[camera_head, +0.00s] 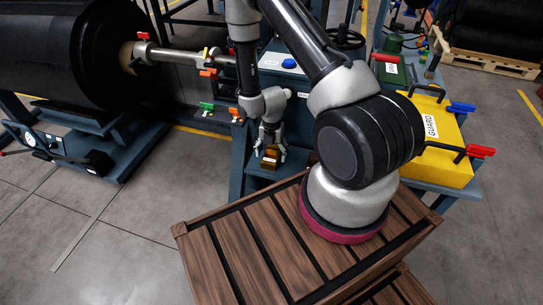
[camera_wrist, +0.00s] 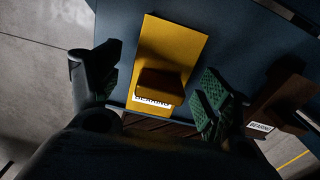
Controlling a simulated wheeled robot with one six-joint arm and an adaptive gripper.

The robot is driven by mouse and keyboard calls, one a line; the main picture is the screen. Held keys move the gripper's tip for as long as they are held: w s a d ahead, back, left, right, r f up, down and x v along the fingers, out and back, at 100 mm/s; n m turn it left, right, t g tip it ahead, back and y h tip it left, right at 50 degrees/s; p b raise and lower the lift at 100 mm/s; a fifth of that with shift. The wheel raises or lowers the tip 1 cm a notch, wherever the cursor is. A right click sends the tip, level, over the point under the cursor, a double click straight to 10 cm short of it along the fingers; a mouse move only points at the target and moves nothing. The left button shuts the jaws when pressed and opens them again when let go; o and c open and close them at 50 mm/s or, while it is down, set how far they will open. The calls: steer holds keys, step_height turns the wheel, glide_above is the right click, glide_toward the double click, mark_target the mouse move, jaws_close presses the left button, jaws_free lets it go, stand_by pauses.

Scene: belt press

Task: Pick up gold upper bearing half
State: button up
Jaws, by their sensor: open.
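The gold upper bearing half (camera_wrist: 187,45) lies on a dark blue surface, with a yellow flat part, a darker raised brown-gold part and a partly hidden "BEARING" label. In the head view the gold piece (camera_head: 269,159) shows small at the bench edge. My gripper (camera_wrist: 155,88) is open, with one green-padded finger to each side of the piece. Gaps show between the fingers and the piece. In the head view my gripper (camera_head: 268,148) is right over the gold piece. Whether a finger touches it there cannot be told.
A dark brown block (camera_wrist: 284,92) with a "BEARING" label lies just right of my right finger. A yellow guard (camera_head: 447,140) with red and blue handles stands at the right. A slatted wooden crate (camera_head: 208,262) is in front. A black roll with a shaft (camera_head: 163,54) is at the left.

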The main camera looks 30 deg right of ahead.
steer(key=shift+f, duration=0.45)
steer(key=shift+c, duration=0.4)
steer(key=c, duration=1.5)
steer(key=shift+o, duration=0.2)
step_height(320, 180, up, 18)
